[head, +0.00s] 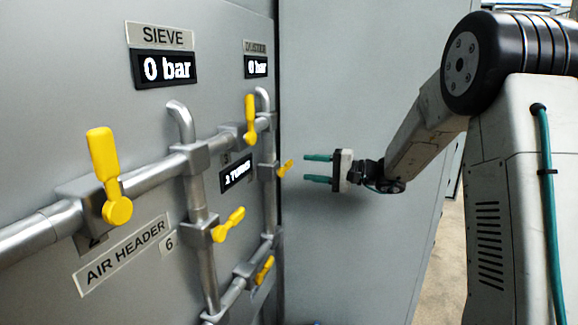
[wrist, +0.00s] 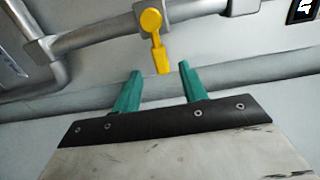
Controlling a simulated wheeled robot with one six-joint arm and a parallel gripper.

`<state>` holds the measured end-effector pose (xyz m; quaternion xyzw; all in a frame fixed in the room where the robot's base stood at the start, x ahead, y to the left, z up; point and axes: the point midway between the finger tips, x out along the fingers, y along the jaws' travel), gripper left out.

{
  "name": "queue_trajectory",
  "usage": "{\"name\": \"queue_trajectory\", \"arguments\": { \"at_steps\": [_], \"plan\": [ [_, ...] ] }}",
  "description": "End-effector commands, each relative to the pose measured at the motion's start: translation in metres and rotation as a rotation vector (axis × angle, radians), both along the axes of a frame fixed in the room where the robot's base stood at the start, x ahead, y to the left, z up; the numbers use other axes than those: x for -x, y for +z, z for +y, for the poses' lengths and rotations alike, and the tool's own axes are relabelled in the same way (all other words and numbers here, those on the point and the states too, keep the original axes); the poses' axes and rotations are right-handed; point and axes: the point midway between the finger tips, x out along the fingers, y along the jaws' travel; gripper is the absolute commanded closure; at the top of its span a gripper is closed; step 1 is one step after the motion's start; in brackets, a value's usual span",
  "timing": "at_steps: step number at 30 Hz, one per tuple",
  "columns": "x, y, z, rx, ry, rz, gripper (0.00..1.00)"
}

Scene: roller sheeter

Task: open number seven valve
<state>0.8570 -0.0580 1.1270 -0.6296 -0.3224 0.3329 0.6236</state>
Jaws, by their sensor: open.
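Several yellow valve handles sit on the grey pipes. No label reading seven is legible, so I cannot tell which is number seven. My gripper (head: 305,169) is open and empty, its green fingers pointing left at the small yellow handle (head: 285,168) on the right-hand vertical pipe. A short gap shows between the fingertips and that handle in the head view. In the wrist view, a yellow handle (wrist: 157,45) on a pipe has its free end in line with the gap between the fingers (wrist: 158,70); neither finger visibly touches it.
Other yellow handles are at the left (head: 106,175), upper middle (head: 249,120), lower middle (head: 229,225) beside a "6" tag (head: 169,242), and lower right (head: 264,270). Displays read 0 bar (head: 166,69). A plain grey panel (head: 350,240) stands behind my gripper.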

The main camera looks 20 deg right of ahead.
Motion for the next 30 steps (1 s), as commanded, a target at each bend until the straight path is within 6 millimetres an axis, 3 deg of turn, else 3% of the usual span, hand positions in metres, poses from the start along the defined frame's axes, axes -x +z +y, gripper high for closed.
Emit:
{"name": "queue_trajectory", "arguments": {
  "at_steps": [5,16,28,30],
  "plan": [
    [-0.015,-0.003,0.003,-0.015,-0.022,-0.012,0.57],
    [-0.046,-0.003,0.049,-0.014,-0.02,-0.009,0.57],
    [-0.052,-0.002,0.057,-0.014,-0.021,-0.009,0.57],
    [-0.052,-0.002,0.057,-0.014,-0.021,-0.009,0.74]
  ]
}}
